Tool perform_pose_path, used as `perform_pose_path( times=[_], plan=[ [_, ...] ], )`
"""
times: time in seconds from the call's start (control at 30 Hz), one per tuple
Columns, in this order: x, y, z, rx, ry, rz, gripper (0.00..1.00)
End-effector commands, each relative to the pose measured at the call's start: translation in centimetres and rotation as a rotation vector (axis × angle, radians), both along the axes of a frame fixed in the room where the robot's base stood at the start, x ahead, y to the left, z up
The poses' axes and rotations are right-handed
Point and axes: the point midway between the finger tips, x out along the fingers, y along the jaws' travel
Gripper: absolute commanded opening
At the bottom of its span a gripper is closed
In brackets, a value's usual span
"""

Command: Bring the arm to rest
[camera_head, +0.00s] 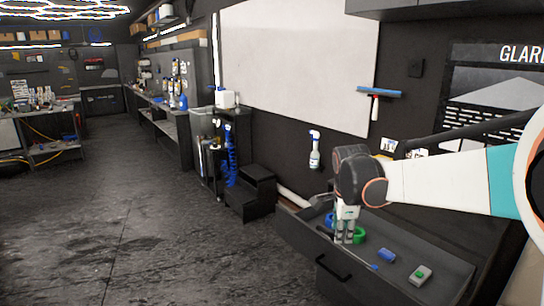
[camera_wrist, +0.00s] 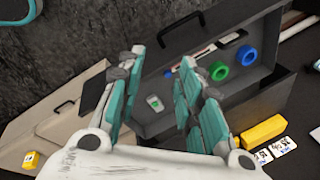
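My arm reaches in from the right in the head view, and my gripper (camera_head: 345,238) points down over an open dark drawer (camera_head: 445,268). In the wrist view my gripper (camera_wrist: 161,62) has its two teal-padded fingers spread apart, with nothing held between them. A small grey device with a green face (camera_wrist: 154,102) shows in the gap, lying in the drawer below. A green ring (camera_wrist: 219,70) and a blue ring (camera_wrist: 246,54) lie in the drawer to the right. In the head view the gripper partly hides these rings.
A blue block (camera_head: 387,255) lies in the drawer near the grey device (camera_head: 420,275). A spray bottle (camera_head: 314,152) and a squeegee (camera_head: 378,93) are on the wall behind. A black step (camera_head: 250,193) stands left of the drawer. The floor (camera_head: 120,215) at left is clear.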

Motion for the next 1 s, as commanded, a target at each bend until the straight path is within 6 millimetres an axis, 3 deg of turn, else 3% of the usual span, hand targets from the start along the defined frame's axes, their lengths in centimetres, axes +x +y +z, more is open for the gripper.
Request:
perform_pose_path(
  times=[0.2, 0.47, 0.73, 1.0],
  plan=[
    [-6.5, -0.2, 3.5, -0.08, -0.038, 0.307, 0.33],
    [-14.1, -0.2, 5.4, -0.206, -0.087, 0.672, 0.33],
    [-21.8, -0.2, 5.1, -0.371, -0.137, 1.035, 0.33],
    [-28.1, 0.0, 2.8, -0.554, -0.171, 1.351, 0.33]
  ],
)
